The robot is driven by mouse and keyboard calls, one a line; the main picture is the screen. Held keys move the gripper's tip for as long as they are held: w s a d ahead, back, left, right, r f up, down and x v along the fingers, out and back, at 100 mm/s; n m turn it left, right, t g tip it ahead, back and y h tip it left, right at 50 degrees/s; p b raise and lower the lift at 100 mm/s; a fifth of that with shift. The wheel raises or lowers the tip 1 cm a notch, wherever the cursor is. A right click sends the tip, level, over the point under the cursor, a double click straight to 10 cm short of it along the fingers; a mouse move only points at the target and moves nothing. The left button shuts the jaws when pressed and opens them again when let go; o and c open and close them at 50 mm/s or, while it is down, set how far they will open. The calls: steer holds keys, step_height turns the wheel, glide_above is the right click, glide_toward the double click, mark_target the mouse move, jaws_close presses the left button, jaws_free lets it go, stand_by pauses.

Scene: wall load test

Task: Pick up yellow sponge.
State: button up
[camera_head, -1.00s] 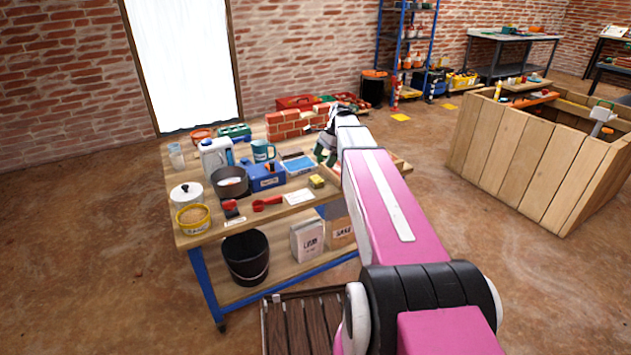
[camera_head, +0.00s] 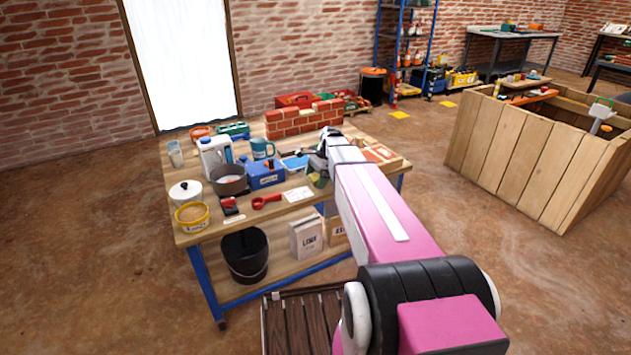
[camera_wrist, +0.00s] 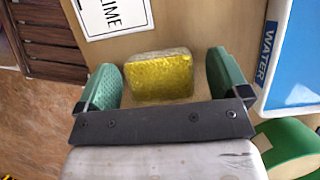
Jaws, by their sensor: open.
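The yellow sponge (camera_wrist: 160,77) lies on the wooden table in the wrist view, between the two green fingers of my gripper (camera_wrist: 165,82). The gripper is open, with a gap to the sponge on each side; the gap on the left looks very small. I cannot tell the height of the fingertips above the tabletop. In the head view my gripper (camera_head: 318,176) is over the front right part of the workbench (camera_head: 240,222), and it mostly hides the sponge.
A white card marked LIME (camera_wrist: 113,14) and a blue tray marked WATER (camera_wrist: 300,60) flank the sponge in the wrist view. A green roll (camera_wrist: 287,148) is near the gripper. In the head view a red scoop (camera_head: 266,201), blue box (camera_head: 265,173) and brick wall piece (camera_head: 303,118) share the bench.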

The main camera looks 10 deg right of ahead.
mark_target(312, 177)
steer(key=c, duration=1.1)
steer(key=shift+o, duration=0.2)
steer(key=shift+r, duration=0.15)
steer(key=shift+r, duration=0.55)
step_height(312, 177, up, 2)
steer(key=shift+r, duration=0.25)
steer(key=s+a+r, duration=0.6)
steer(key=a+r, duration=0.1)
steer(key=a, duration=0.3)
steer(key=shift+r, duration=0.1)
